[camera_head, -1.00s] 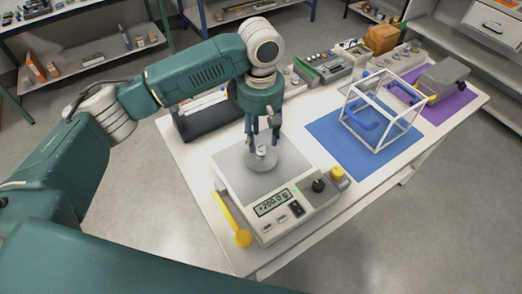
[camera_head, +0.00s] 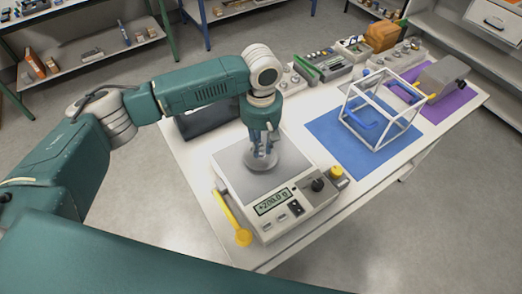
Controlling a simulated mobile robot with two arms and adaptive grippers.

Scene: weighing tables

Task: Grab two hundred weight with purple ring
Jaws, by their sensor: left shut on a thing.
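A scale (camera_head: 300,192) with a grey top stands at the near end of the white table. Its display (camera_head: 272,201) appears to read +200.0 g. A small silvery weight (camera_head: 263,152) stands upright on the round disc (camera_head: 264,166) on top of the scale. My left gripper (camera_head: 264,152) points straight down and is shut on the weight, low over the disc. The fingers hide most of the weight, so I cannot make out a purple ring. My right gripper is not in view.
A yellow-ended handle (camera_head: 242,236) lies along the scale's left side, and a yellow knob (camera_head: 336,174) is at its right. A blue mat (camera_head: 332,138) with a white open frame (camera_head: 352,107) lies to the right. A dark case (camera_head: 205,122) sits behind the scale.

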